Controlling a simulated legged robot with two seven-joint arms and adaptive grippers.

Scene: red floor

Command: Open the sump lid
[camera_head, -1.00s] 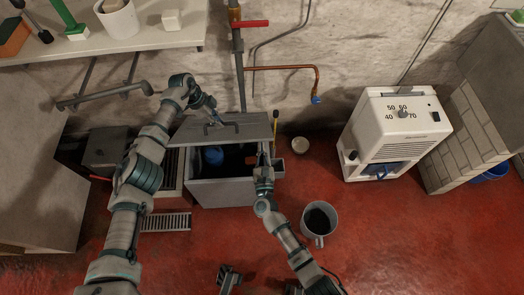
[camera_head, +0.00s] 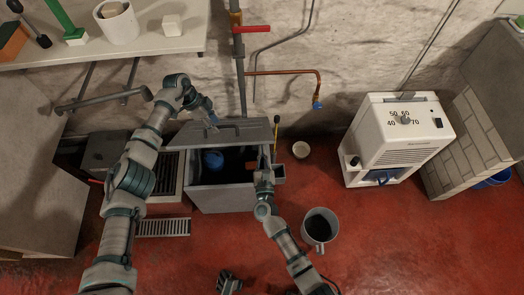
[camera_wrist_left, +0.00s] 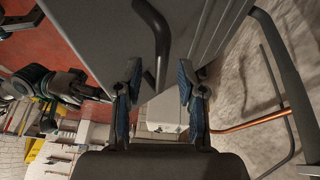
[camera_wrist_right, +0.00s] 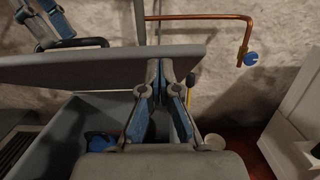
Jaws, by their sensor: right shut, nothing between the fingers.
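The grey sump lid (camera_head: 235,132) stands raised and tilted over the open grey sump box (camera_head: 222,199) by the wall. A dark bar handle on the lid (camera_wrist_left: 158,30) shows in the left wrist view. My left gripper (camera_head: 213,117) is at the lid's upper side near the handle; its fingers (camera_wrist_left: 160,80) are apart, and I cannot tell whether the handle lies between them. My right gripper (camera_head: 263,163) is shut and empty at the box's right side. In the right wrist view its closed fingertips (camera_wrist_right: 167,68) overlap the lid's right end; contact is unclear.
A blue object (camera_head: 213,159) shows inside the dark box. A grey mug (camera_head: 320,225) and a small pale cup (camera_head: 300,150) stand on the red floor to the right. A copper pipe (camera_head: 290,72) runs along the wall.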

